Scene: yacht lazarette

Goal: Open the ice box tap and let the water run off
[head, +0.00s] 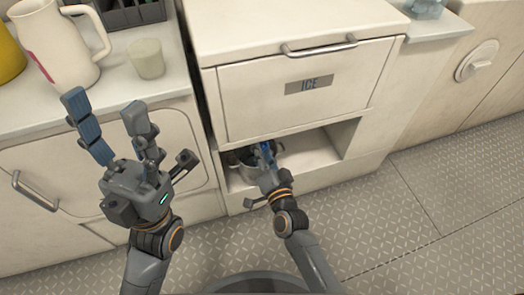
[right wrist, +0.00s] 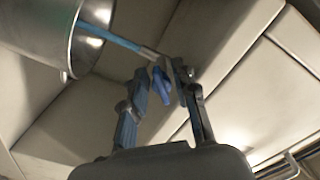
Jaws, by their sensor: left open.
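The ice box (head: 345,75) is the cream front labelled ICE, its drawer closed, with an open recess beneath it. A metal bucket (head: 236,172) stands in the recess, partly behind my right gripper (head: 264,150), which reaches inside. In the right wrist view, the bucket (right wrist: 40,35) is at upper left. The tap's blue lever (right wrist: 161,86) lies between the fingers of my right gripper (right wrist: 163,78); whether both press on it is unclear. A pale blue strip (right wrist: 115,40), looking like running water, spans from the tap to the bucket's mouth. My left gripper (head: 105,122) is open and empty.
A counter (head: 125,92) at left holds a white jug (head: 65,42), a pale cup (head: 147,58) and a dark rack (head: 130,14). The drawer handle (head: 320,47) juts out above the recess. The recess's right side and the patterned floor (head: 430,190) are clear.

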